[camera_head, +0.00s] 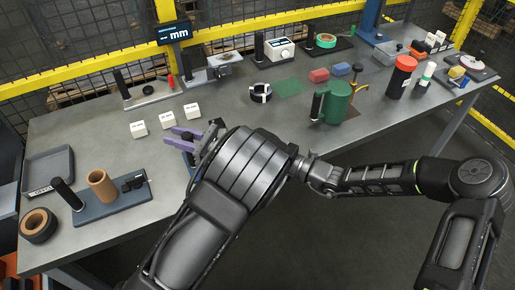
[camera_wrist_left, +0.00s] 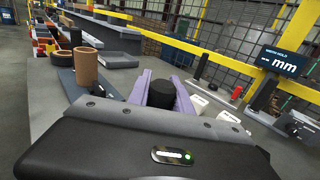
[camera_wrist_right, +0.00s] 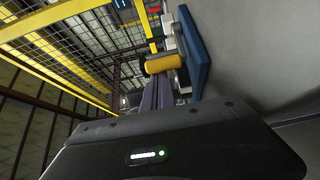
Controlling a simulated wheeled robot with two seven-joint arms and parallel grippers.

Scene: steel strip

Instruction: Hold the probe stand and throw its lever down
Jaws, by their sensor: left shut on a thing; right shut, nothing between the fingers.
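The probe stand shows as a dark blue base (camera_head: 188,159) near the table's front edge in the head view, mostly hidden by my left arm. My left gripper (camera_head: 189,137) has its purple fingers shut around the stand's black post (camera_wrist_left: 161,93), seen in the left wrist view. In the right wrist view a yellow cylindrical handle (camera_wrist_right: 163,63), apparently the lever, sticks out beside a blue base (camera_wrist_right: 195,50). My right gripper (camera_wrist_right: 157,97) is shut and empty, its fingertips close to this handle. I cannot tell whether they touch it. My left arm hides it in the head view.
Three white blocks (camera_head: 165,117) lie behind the stand. A blue fixture with a tan cylinder (camera_head: 101,186) and a grey tray (camera_head: 49,171) stand to the left. A green mug-like part (camera_head: 335,101) stands to the right.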

